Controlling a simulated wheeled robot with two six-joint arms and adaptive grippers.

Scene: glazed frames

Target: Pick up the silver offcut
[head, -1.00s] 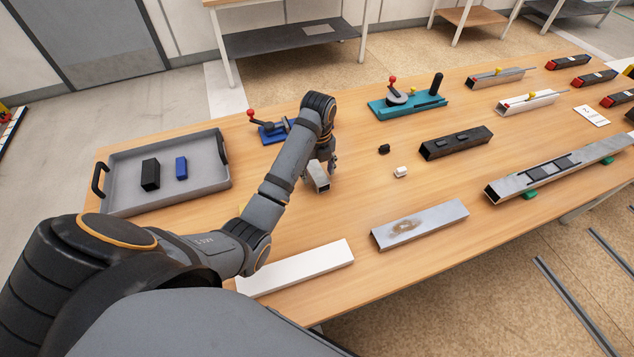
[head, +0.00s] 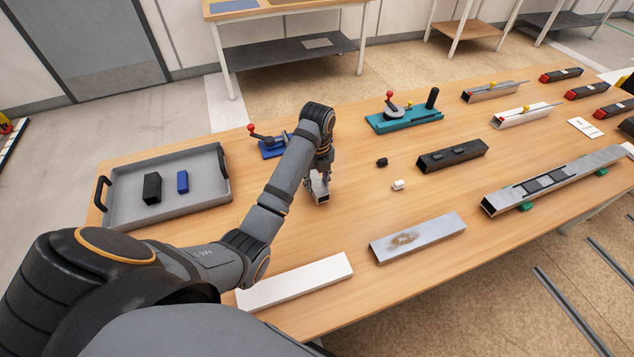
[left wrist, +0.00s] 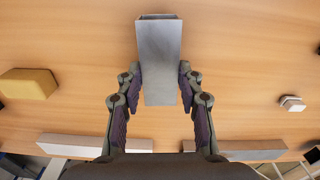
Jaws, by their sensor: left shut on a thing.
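The silver offcut (head: 319,190) is a short piece of square hollow profile near the middle of the table in the head view. My left gripper (head: 320,174) is above it and shut on it. In the left wrist view the silver offcut (left wrist: 160,62) stands between the two fingers of my left gripper (left wrist: 158,88), with a finger pad at each side. The arm and gripper hide part of the offcut in the head view, and I cannot tell whether it touches the table. My right gripper does not show.
A grey tray (head: 168,212) with a black and a blue block stands at the left. A blue clamp fixture (head: 272,149) and a teal one (head: 404,120) stand behind. A white profile (head: 296,281) and a stained silver profile (head: 418,237) lie at the front edge.

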